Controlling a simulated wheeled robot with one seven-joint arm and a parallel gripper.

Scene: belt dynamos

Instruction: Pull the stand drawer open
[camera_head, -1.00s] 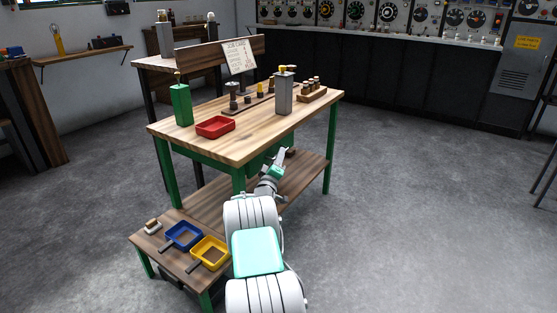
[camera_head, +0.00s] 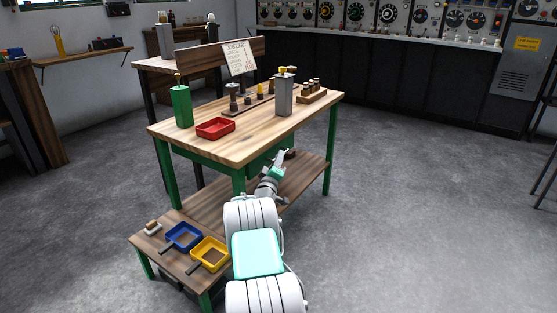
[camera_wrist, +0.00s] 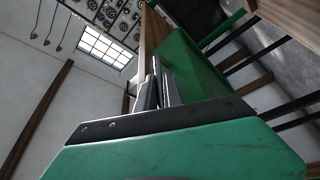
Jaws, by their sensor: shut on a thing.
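The stand is a wooden workbench (camera_head: 200,148) on green legs with a lower shelf. Its green drawer (camera_head: 257,161) sits under the top, partly hidden behind my arm. In the wrist view the drawer's green face (camera_wrist: 192,68) rises just right of my fingers. My gripper (camera_head: 281,156) is at the bench's near right side, below the top's edge. In the wrist view my gripper (camera_wrist: 157,82) has its fingers close together against the drawer front, shut on the drawer handle. The handle itself is hidden by the fingers. I cannot tell how far out the drawer is.
A red tray (camera_head: 215,128), a green canister (camera_head: 182,105), a grey block (camera_head: 284,95) and a wooden rack (camera_head: 312,93) stand on the bench. Blue (camera_head: 184,237) and yellow (camera_head: 209,254) trays lie on the low shelf beside my arm. The floor to the right is clear.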

